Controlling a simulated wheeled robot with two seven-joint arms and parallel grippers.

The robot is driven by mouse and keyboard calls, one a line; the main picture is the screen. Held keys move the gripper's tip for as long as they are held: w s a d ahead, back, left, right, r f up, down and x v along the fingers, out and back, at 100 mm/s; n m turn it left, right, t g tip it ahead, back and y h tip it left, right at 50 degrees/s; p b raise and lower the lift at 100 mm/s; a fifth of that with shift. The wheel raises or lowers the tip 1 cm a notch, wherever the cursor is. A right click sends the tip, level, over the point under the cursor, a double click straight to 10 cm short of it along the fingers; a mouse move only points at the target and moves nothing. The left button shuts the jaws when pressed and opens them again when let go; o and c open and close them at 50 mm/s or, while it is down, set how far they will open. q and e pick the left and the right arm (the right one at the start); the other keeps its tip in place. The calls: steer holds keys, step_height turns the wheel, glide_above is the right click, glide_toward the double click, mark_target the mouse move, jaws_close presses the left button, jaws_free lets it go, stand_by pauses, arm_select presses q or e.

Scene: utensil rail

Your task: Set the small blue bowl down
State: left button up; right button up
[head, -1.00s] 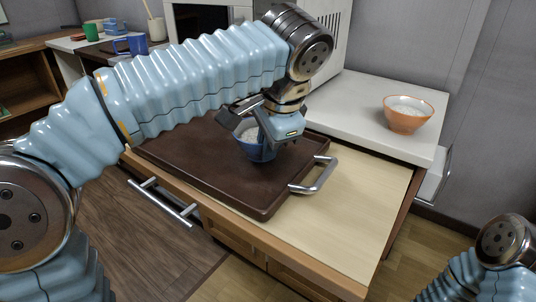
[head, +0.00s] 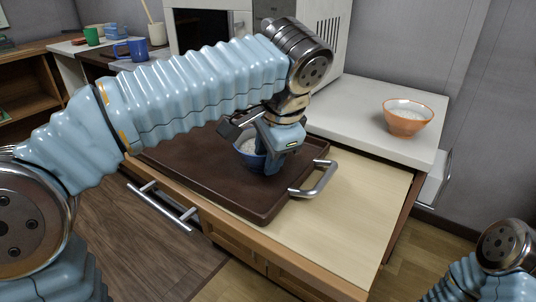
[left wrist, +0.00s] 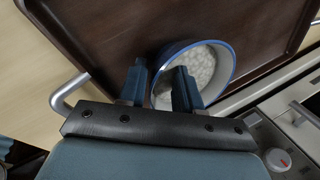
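The small blue bowl (head: 249,158), with pale grainy contents, is over the dark brown tray (head: 205,180) in the head view. It also shows in the left wrist view (left wrist: 219,88). My left gripper (head: 268,160) is at the bowl's rim from above. In the left wrist view my left gripper's fingers (left wrist: 161,85) straddle the near rim, one inside the bowl and one outside, and look closed on the wall. The bowl's underside is hidden, so I cannot tell for sure whether it touches the tray. My right gripper is out of view.
The tray, with a metal handle (head: 318,180), lies on a light wooden counter (head: 350,205). An orange bowl (head: 407,121) stands on the white worktop (head: 350,108) at the right. A microwave is behind my left arm. Bare tray surface lies left and front of the blue bowl.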

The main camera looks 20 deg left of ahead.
arm_select(q)
steer(key=p+v, duration=0.2)
steer(key=v, duration=0.9)
steer(key=shift+r+p, duration=0.35)
steer(key=shift+p, duration=0.05)
